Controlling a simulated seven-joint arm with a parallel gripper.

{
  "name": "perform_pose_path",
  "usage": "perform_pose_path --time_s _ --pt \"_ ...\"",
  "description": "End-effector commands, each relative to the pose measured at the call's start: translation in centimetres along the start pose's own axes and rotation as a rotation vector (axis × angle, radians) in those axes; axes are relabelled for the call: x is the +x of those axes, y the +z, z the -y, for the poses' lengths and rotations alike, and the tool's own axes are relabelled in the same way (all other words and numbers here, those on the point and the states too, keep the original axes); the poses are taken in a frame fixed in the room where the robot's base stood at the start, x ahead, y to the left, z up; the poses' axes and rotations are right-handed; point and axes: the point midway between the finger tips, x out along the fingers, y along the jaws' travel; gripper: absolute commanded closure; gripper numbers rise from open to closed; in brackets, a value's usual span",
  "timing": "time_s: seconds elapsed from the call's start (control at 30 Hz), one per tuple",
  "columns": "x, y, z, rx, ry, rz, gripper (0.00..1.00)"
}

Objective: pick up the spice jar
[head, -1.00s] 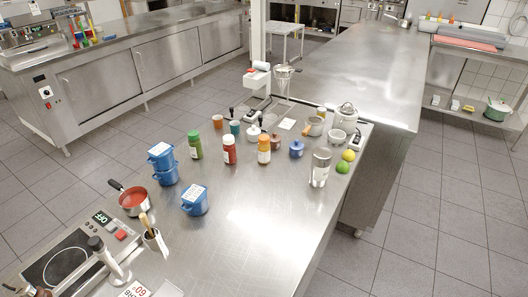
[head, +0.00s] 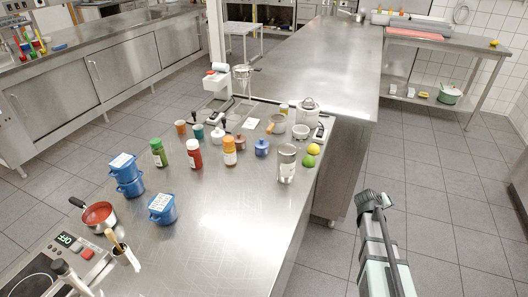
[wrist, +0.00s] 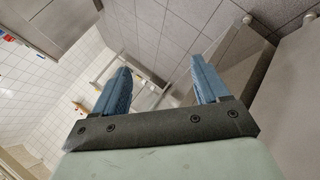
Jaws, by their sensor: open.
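Several jars stand on the steel counter (head: 215,215) in the head view: a green jar (head: 158,154), a red jar with a pale cap (head: 194,155) and an orange jar (head: 229,152) with a white label. I cannot tell from their labels which is the spice jar. A clear and metal canister (head: 286,165) stands to their right. My gripper (wrist: 161,68) is open and empty in the wrist view, its two blue fingers well apart. My arm shows in the head view at the right, over the floor and apart from the jars. No jar shows in the wrist view.
Blue pots (head: 162,208), a red-filled saucepan (head: 99,215) and a hob (head: 40,260) are at the left. A blue lidded pot (head: 262,148), a lime (head: 308,162) and a lemon (head: 313,150) stand near the jars. The counter's front middle is bare.

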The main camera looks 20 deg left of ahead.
Motion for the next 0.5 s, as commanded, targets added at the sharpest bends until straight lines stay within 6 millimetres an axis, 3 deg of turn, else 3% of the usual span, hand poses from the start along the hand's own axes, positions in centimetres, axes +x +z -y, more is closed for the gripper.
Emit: perform_pose_path --time_s 0.03,0.1,0.27,0.5 --pt "-1.1 -2.6 -0.6 0.017 0.002 -0.033 0.26" --pt "-2.6 -5.5 -1.2 0.047 -0.002 -0.068 0.26" --pt "-7.0 -11.8 -1.8 0.132 -0.038 -0.142 0.26" --pt "-14.9 -20.7 -1.9 0.27 -0.137 -0.243 0.26"
